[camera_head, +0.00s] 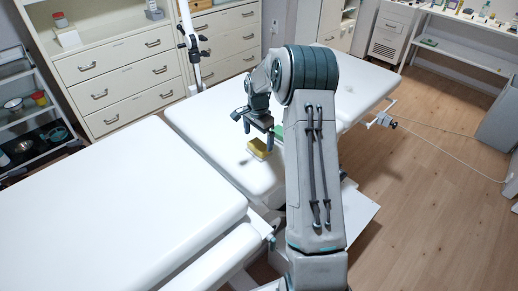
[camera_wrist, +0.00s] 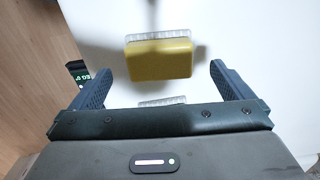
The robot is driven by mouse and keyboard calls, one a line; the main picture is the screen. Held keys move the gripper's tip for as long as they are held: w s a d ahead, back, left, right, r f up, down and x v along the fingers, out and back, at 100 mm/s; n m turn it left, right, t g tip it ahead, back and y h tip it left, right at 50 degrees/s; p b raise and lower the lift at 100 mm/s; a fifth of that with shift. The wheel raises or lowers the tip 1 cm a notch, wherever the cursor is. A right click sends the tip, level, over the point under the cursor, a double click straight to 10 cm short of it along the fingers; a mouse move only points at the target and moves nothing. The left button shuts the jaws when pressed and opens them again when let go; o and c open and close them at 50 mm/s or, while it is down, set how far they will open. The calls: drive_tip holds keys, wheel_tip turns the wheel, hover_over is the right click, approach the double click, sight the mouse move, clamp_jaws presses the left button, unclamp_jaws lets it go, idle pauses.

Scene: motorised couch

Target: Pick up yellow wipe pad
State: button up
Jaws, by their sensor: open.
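The yellow wipe pad (camera_head: 259,147) lies on the white couch top, close to the couch's near edge. In the wrist view the yellow wipe pad (camera_wrist: 159,60) shows a pale, ridged strip along its far edge. My gripper (camera_head: 257,131) is above the couch, over or just beyond the pad. In the wrist view my gripper (camera_wrist: 158,82) has its two fingers wide apart, with the pad between and slightly ahead of the fingertips, not touching either one. Nothing is held.
The white couch (camera_head: 120,200) has a gap between its sections. A green item (camera_head: 278,132) sits beside the pad, partly hidden by my arm. Drawer cabinets (camera_head: 130,70) stand behind. A dark labelled object (camera_wrist: 78,71) shows left of the fingers. The surrounding couch top is mostly clear.

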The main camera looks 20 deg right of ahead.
sight(259, 145)
wheel_tip(259, 145, down, 5)
drive_tip(key=shift+d+f+p, duration=0.1)
drive_tip(key=shift+d+p, duration=0.05)
drive_tip(key=shift+p, duration=0.4)
drive_tip(key=shift+c, duration=0.3)
drive_tip(key=c, duration=0.8)
drive_tip(key=shift+c, duration=0.2)
drive_tip(key=shift+w+r, duration=0.1)
drive_tip(key=shift+r, duration=0.6)
wheel_tip(259, 145, up, 3)
drive_tip(key=shift+f+b, duration=0.15)
drive_tip(key=shift+b, duration=0.35)
drive_tip(key=w+d+r, duration=0.4)
drive_tip(key=d+r, duration=0.3)
drive_tip(key=d, duration=0.4)
drive_tip(key=shift+b, duration=0.45)
